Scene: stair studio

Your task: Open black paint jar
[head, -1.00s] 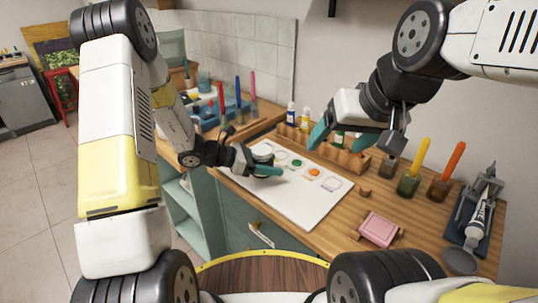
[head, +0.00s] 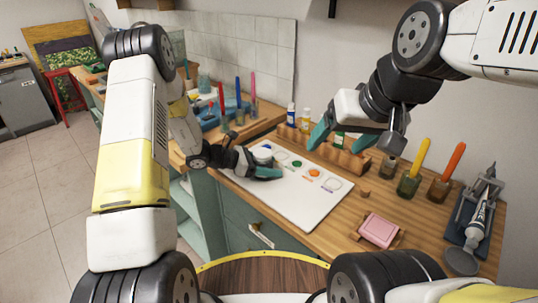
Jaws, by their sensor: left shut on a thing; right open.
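My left gripper (head: 266,167) is low over the left part of a white palette board (head: 305,205). It is shut on a small round thing with a pale top (head: 262,154). This may be the paint jar, but the fingers hide most of it, and I cannot tell its color or whether it has a lid. My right gripper (head: 343,141) is open and empty, with teal fingertips, above the wooden bottle rack (head: 347,158). No jar can be clearly made out as the black one.
The board shows green and orange paint spots and an empty ring. Behind right stand a small jar (head: 389,168) and jars with a yellow brush (head: 409,185) and an orange brush (head: 440,189). A pink block (head: 378,230) lies front right; a tube stand (head: 474,225) is far right.

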